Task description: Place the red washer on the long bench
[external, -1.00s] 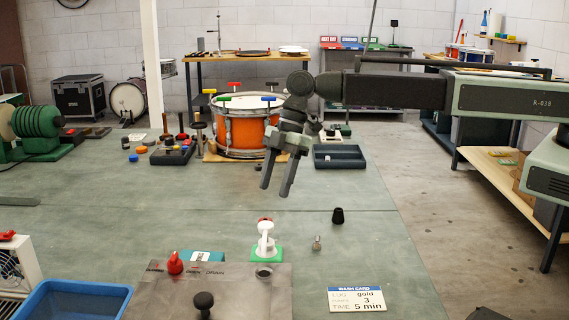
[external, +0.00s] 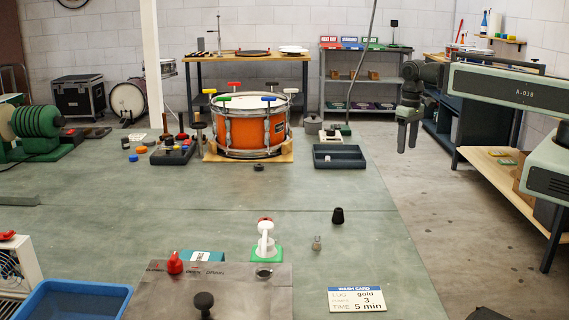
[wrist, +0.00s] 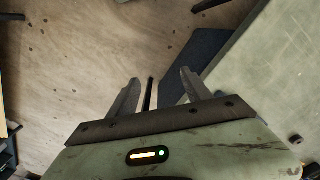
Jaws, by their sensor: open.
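My gripper (external: 407,149) hangs open and empty, fingers down, over the bare floor beyond the right edge of the green work surface (external: 300,195). In the wrist view its two fingers (wrist: 159,82) stand apart with only floor and a dark strip between them. I cannot pick out a red washer for certain in either view. Small discs lie left of the drum, among them an orange one (external: 143,149) and a blue one (external: 133,158). I cannot tell which surface is the long bench; a bench with a wooden lower shelf (external: 500,165) stands on the right.
An orange drum (external: 240,132) stands on a wooden board. A dark divided tray (external: 340,160) sits to its right. A small dark piece (external: 258,168) lies in front of the drum. A white-and-green pump (external: 266,245) and a black cone (external: 338,216) stand nearer. The middle of the green surface is mostly clear.

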